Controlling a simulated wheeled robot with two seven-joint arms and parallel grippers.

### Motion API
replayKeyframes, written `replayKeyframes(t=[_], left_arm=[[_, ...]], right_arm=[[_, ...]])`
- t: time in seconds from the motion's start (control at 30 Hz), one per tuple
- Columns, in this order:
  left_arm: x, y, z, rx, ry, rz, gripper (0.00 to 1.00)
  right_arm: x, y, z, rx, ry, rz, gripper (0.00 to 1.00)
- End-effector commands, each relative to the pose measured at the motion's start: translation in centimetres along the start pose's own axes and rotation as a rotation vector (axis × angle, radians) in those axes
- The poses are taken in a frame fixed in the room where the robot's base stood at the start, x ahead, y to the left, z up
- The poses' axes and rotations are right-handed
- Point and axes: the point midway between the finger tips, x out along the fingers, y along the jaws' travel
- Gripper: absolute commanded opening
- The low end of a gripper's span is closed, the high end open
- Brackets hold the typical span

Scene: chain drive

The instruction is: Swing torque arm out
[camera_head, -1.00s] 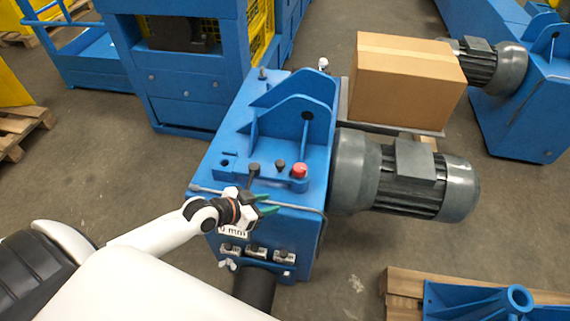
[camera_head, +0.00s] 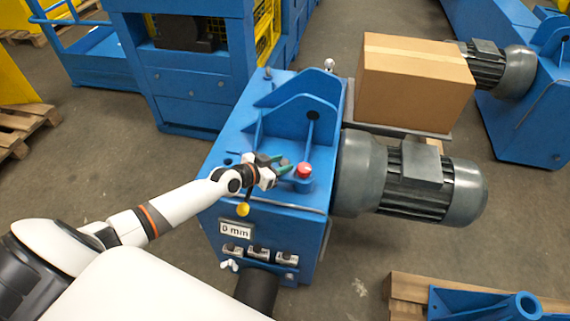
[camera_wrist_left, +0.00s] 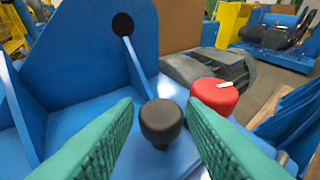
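A blue machine housing (camera_head: 226,190) stands in the middle of the head view, with an upright blue bracket (camera_head: 300,118) on top. I cannot tell which part is the torque arm. My left gripper (camera_head: 279,164) is over the housing top, left of the red button. Its green fingers are open, and in the wrist view the knob appears between them, without visible contact. My right gripper is out of view.
A grey motor (camera_head: 415,183) juts from the housing's right side. A cardboard box (camera_head: 412,85) stands behind it. A "0 min" plate (camera_head: 236,229), yellow round piece (camera_head: 243,209) and several small switches (camera_head: 258,252) are on the front. A pallet (camera_head: 405,290) lies at lower right.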

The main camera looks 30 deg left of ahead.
Motion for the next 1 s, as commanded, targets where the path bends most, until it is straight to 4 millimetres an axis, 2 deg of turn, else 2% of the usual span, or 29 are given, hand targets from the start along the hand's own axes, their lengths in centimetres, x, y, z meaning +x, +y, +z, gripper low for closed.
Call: replayKeyframes(t=[0.03, 0.2, 0.5, 0.73, 1.0], left_arm=[[0.8, 0.0, -0.1, -0.001, -0.001, 0.000, 0.37], [1.9, 0.0, -0.1, 0.000, 0.001, 0.000, 0.37], [2.1, -0.1, -0.1, 0.000, 0.002, -0.001, 0.37], [2.1, 0.0, -0.1, 0.000, 0.002, -0.001, 0.00], [1.9, -0.1, 0.1, -0.003, 0.002, 0.006, 0.00]], right_arm=[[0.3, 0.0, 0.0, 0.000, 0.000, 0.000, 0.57], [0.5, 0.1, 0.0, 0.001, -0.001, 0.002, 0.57], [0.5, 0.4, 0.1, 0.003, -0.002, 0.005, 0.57], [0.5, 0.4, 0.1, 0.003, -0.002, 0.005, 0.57], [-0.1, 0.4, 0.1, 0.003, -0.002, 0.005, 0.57]])
